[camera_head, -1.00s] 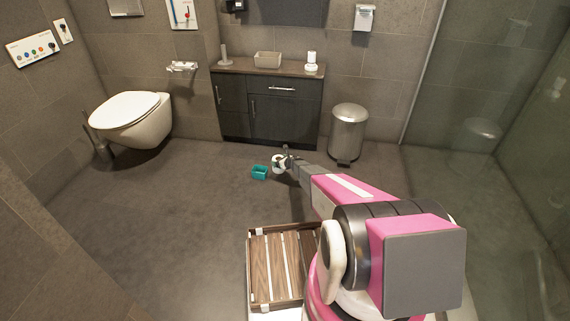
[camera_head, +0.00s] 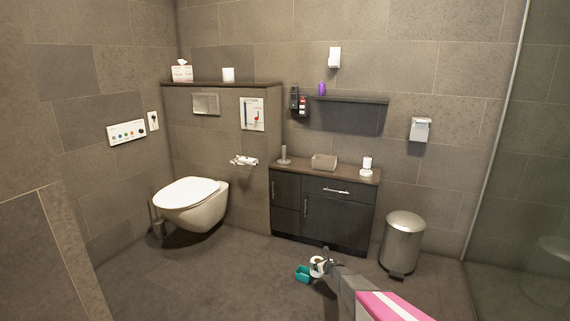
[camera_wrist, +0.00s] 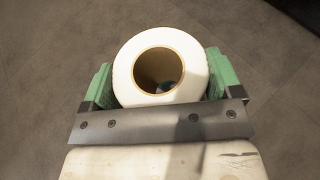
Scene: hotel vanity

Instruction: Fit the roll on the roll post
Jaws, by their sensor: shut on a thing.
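A white roll with a brown cardboard core (camera_wrist: 160,70) is held between the green finger pads of my gripper (camera_wrist: 158,92) in the wrist view, its open core facing the camera. In the head view the roll (camera_head: 317,267) is low over the floor in front of the vanity, with my gripper (camera_head: 322,262) shut on it. A slim grey upright post on a small base (camera_head: 284,154), which looks like the roll post, stands bare at the left end of the vanity top. My gripper is well below and in front of it.
The vanity top (camera_head: 300,168) also bears a beige box (camera_head: 324,162) and a stacked white item (camera_head: 366,167). A toilet (camera_head: 190,203) stands left, a steel bin (camera_head: 403,240) right. A wall-mounted holder (camera_head: 244,161) is between.

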